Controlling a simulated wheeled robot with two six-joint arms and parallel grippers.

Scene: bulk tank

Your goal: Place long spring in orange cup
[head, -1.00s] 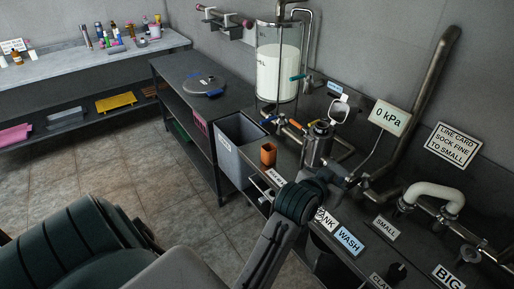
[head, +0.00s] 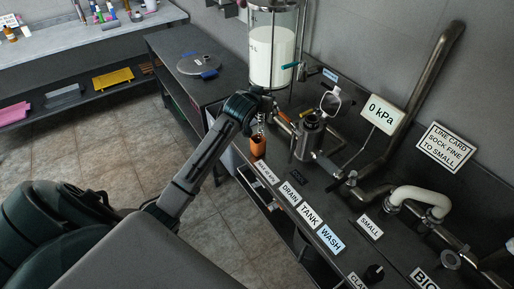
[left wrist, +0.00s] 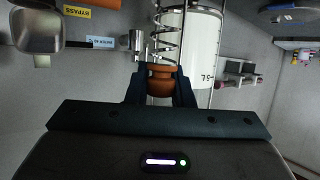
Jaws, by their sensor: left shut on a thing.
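The orange cup (head: 258,147) stands upright near the front edge of the dark bench in the head view. My left gripper (head: 262,115) is above the cup, shut on the long spring (head: 261,129), which hangs down towards the cup's mouth. In the left wrist view, which is upside down, the metal coils of the spring (left wrist: 167,38) run away from the fingertips (left wrist: 160,88). An orange-brown piece (left wrist: 160,78) sits between the fingers. I cannot tell whether the spring's lower end is inside the cup. My right gripper is not in view.
A tank of white liquid (head: 272,55) stands just behind my left gripper. A metal pot (head: 309,138) and pipework are right of the cup. Labels (head: 311,215) line the bench front. A side table (head: 175,45) with a round lid is to the left.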

